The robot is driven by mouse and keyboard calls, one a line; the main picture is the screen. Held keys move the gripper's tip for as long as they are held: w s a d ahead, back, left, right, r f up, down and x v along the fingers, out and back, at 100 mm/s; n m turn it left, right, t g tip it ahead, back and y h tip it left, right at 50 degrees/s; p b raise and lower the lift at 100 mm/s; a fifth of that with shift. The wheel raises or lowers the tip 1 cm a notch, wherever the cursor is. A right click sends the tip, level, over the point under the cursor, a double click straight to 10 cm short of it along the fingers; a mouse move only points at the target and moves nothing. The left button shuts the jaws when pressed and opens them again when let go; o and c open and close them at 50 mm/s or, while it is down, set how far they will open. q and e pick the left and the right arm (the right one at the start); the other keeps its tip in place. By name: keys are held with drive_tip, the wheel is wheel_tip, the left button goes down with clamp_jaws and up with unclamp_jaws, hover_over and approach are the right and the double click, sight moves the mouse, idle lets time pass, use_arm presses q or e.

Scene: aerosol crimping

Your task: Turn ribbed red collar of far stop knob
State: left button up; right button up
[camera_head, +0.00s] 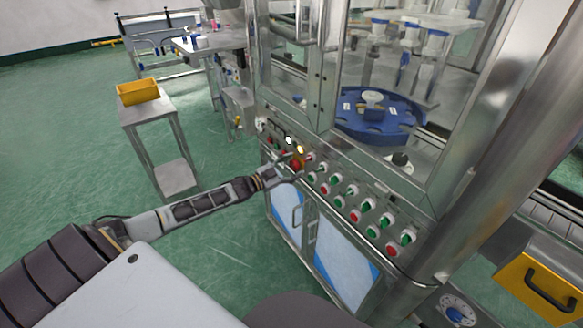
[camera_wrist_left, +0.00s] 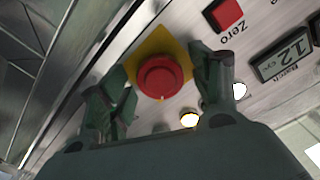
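The far stop knob (camera_wrist_left: 160,76) is a round red button with a red collar on a yellow plate, in the middle of the left wrist view. It also shows small and partly hidden in the head view (camera_head: 297,164). My left gripper (camera_wrist_left: 164,82) is open, with one dark finger on each side of the knob. Gaps show between the fingers and the red collar, so it does not grip it. In the head view my left gripper (camera_head: 290,164) is at the left part of the control panel. Ribs on the collar are too small to tell. My right gripper is not in view.
A red square Zero button (camera_wrist_left: 226,14) and a Batch display (camera_wrist_left: 283,60) are beside the fingers. A lit yellow lamp (camera_wrist_left: 190,120) is close by. Rows of green and red buttons (camera_head: 355,216) run right along the panel. A yellow bin (camera_head: 138,92) stands on a side table.

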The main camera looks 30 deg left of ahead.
use_arm(q)
drive_tip(key=shift+s+a, duration=0.1)
drive_tip(key=shift+s, duration=0.05)
drive_tip(key=v, duration=1.1)
drive_tip(key=shift+s, duration=0.35)
idle(1.1)
drive_tip(key=shift+a+f, duration=0.1)
idle(0.5)
